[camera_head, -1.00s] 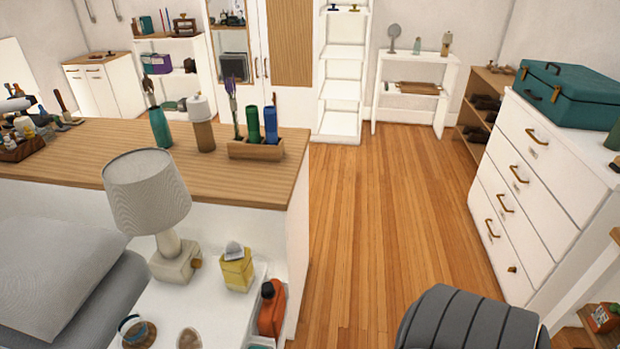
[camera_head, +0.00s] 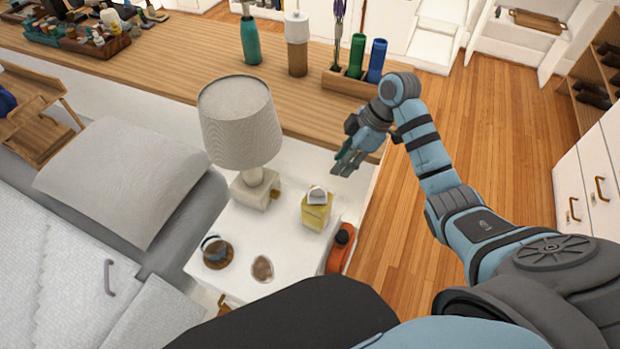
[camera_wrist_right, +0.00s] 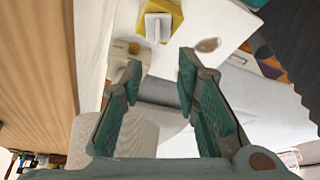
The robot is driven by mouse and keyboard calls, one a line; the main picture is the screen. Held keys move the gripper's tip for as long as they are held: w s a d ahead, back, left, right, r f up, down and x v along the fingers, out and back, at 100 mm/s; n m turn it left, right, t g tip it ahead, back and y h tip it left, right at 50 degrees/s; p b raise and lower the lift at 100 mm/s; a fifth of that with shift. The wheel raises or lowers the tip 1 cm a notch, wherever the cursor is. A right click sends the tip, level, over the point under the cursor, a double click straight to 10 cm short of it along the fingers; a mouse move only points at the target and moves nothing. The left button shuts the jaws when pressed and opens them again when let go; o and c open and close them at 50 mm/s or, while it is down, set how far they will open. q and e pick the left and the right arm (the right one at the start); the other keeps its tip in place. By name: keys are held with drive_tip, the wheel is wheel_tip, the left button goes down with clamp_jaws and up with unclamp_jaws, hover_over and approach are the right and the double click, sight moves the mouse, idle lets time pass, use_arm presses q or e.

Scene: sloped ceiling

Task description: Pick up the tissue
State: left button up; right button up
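The tissue box is yellow (camera_head: 316,212) with a white tissue (camera_head: 317,194) sticking up from its top. It stands on the white nightstand (camera_head: 236,296), right of the lamp. My right gripper (camera_head: 345,163) hangs in the air above and beyond the box, to its upper right in the head view, apart from it. In the right wrist view my right gripper (camera_wrist_right: 157,80) has its two green-padded fingers spread with nothing between them. The tissue box (camera_wrist_right: 168,12) and its tissue (camera_wrist_right: 158,27) show at the top of that view, ahead of the fingertips. My left gripper is not in view.
A grey lamp (camera_head: 240,128) stands close left of the box. A wooden-topped counter (camera_head: 180,65) is behind; a bed with pillow (camera_head: 124,180) is left.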

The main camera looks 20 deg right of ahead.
sight(319, 187)
drive_tip(key=x, duration=0.3)
drive_tip(key=b+x, duration=0.1)
drive_tip(key=x, duration=0.3)
drive_tip(key=b+x, duration=0.1)
drive_tip(key=x, duration=0.2)
drive_tip(key=shift+w+a+f, duration=0.2)
drive_tip(key=shift+w+f, duration=0.1)
drive_tip(key=shift+w, duration=0.1)
drive_tip(key=b+x, duration=0.1)
drive_tip(key=x, duration=0.1)
drive_tip(key=shift+a+f, duration=0.15)
drive_tip(key=shift+f, duration=0.1)
drive_tip(key=shift+a+f, duration=0.1)
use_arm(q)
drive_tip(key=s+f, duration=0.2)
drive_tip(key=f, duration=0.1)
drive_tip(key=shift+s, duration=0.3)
use_arm(e)
clamp_jaws()
